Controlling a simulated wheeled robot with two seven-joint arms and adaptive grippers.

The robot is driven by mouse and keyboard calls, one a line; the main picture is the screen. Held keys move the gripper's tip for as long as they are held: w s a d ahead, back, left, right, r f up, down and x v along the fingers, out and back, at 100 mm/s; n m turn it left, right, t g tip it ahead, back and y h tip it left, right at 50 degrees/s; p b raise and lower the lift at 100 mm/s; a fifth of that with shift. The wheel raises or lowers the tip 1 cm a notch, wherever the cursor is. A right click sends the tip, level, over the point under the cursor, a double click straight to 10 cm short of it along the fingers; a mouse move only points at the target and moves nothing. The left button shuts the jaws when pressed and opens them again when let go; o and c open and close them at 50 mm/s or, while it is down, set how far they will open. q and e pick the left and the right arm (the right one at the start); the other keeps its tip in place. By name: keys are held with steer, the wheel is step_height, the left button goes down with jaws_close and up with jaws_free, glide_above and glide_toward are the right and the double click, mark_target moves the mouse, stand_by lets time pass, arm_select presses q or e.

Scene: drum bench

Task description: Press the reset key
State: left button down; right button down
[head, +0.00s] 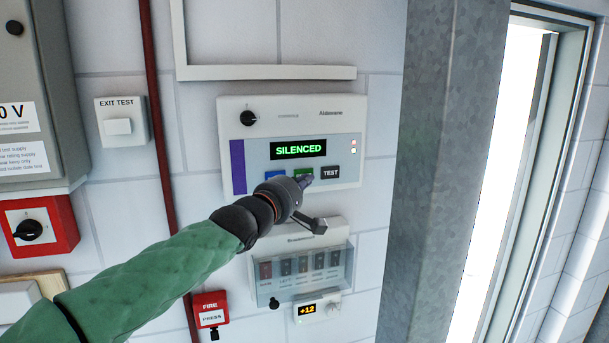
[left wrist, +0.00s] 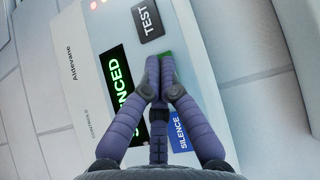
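A white alarm panel (head: 346,112) is on the wall in the head view, its green display (head: 298,149) reading "SILENCED". Below the display are a blue key (head: 274,175), a green key (head: 303,172) and a dark TEST key (head: 330,172). The green key's label is not readable; the blue key reads SILENCE in the left wrist view (left wrist: 178,133). My left gripper (head: 306,181) has its purple fingertips together at the green key. In the left wrist view they cover most of the green key (left wrist: 166,52). I cannot tell whether they touch it. My right gripper is not in view.
A breaker box (head: 299,231) with a clear cover hangs just below the panel, with a small "+12" display (head: 307,309) under it. A metal column (head: 430,170) stands to the right. A red pipe (head: 158,120) runs down the wall to the left.

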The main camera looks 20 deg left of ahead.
arm_select(q)
steer(key=shift+w+a+p, duration=0.1)
steer(key=shift+w+p, duration=0.05)
steer(key=shift+p, duration=0.3)
stand_by(0.6)
steer(key=shift+s+d+b, duration=0.35)
steer(key=shift+s+b, duration=0.15)
steer(key=shift+b, duration=0.9)
steer(key=s+d+b, duration=0.3)
steer(key=s+b, duration=0.2)
steer(key=b, duration=0.6)
steer(key=shift+d+b, duration=0.2)
steer(key=shift+b, duration=0.1)
